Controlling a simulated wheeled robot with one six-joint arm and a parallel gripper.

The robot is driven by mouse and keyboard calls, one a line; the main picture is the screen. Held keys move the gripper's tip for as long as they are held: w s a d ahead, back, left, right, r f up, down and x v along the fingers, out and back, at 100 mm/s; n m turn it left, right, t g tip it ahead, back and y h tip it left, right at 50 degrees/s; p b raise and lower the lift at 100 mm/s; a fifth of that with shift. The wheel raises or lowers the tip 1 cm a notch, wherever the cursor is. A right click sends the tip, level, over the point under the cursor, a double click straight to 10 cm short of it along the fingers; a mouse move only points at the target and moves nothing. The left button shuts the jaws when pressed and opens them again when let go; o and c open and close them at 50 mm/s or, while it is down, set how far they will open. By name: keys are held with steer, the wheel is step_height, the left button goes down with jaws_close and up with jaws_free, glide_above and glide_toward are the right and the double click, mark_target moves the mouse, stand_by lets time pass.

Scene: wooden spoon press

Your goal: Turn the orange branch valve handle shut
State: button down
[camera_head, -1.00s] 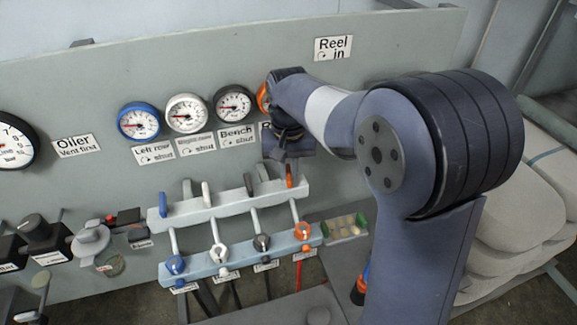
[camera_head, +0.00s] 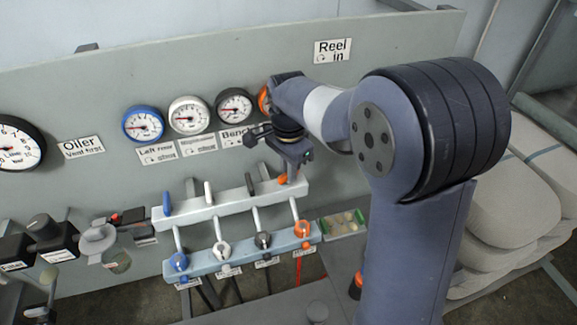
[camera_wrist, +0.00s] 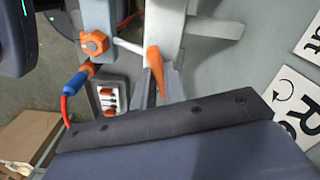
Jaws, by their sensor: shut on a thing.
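The orange branch valve handle (camera_head: 283,179) is the rightmost of several coloured levers on the white upper rail. In the wrist view, the orange handle (camera_wrist: 154,66) stands out from the rail as a slim tapered lever. My gripper (camera_head: 291,174) comes down on it from above, its fingers at the handle. In the wrist view, my gripper (camera_wrist: 160,88) is shut on the handle's lower end, which is partly hidden between the fingers. An orange knob (camera_head: 302,229) sits on the pale blue lower rail below, joined by a white pipe.
Blue, white and black levers (camera_head: 209,192) stand to the left on the same rail (camera_head: 230,207). A row of gauges (camera_head: 189,115) is on the panel above. A small tray (camera_head: 342,224) lies right of the lower rail. Grey sacks (camera_head: 520,200) are stacked at right.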

steer(key=shift+m+p, duration=0.3)
steer(key=shift+m, duration=2)
steer(key=c, duration=1.5)
jaws_free()
steer(key=shift+o, duration=0.2)
steer(key=shift+r, duration=0.1)
step_height(320, 180, up, 11)
steer(key=shift+f+b, duration=0.2)
steer(key=shift+b, duration=0.25)
